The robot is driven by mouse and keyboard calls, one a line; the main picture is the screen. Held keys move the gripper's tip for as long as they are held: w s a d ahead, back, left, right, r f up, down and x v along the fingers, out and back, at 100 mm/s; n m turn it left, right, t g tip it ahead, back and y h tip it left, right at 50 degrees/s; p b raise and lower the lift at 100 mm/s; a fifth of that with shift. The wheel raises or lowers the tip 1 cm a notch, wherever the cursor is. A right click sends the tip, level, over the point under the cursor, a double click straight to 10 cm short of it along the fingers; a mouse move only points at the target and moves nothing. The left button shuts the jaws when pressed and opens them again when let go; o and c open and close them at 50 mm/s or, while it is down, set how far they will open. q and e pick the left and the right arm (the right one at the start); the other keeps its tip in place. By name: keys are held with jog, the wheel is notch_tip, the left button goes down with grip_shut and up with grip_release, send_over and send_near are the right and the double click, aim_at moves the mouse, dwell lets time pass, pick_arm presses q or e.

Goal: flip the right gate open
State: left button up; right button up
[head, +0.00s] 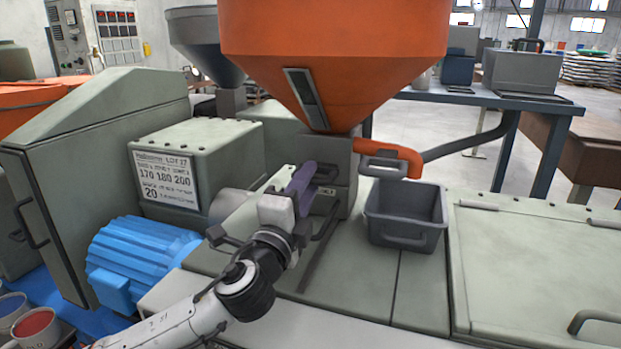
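The orange hopper (335,60) stands over a grey outlet block (342,165) on the machine top. A dark bar handle (325,170) shows on the block's front. An orange curved pipe or lever (395,152) with a grey handle sticks out to the right of the outlet, above a grey bin. I cannot tell for sure which part is the right gate. My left gripper (306,172) is at the block's left front, close to the dark handle, with a purple elongated part at its tip. Whether it touches anything is unclear, and its finger opening is hidden. My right gripper is out of view.
The open grey bin (405,238) stands right of the outlet. A flat lid with handles (540,265) lies further right. A blue ribbed motor (135,262) and a labelled grey box (195,170) stand left of my arm. A dark rod (318,250) leans below the block.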

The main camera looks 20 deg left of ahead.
pick_arm(q)
jog(key=shift+w+r, duration=0.1)
jog(key=shift+w, duration=0.7)
grip_shut()
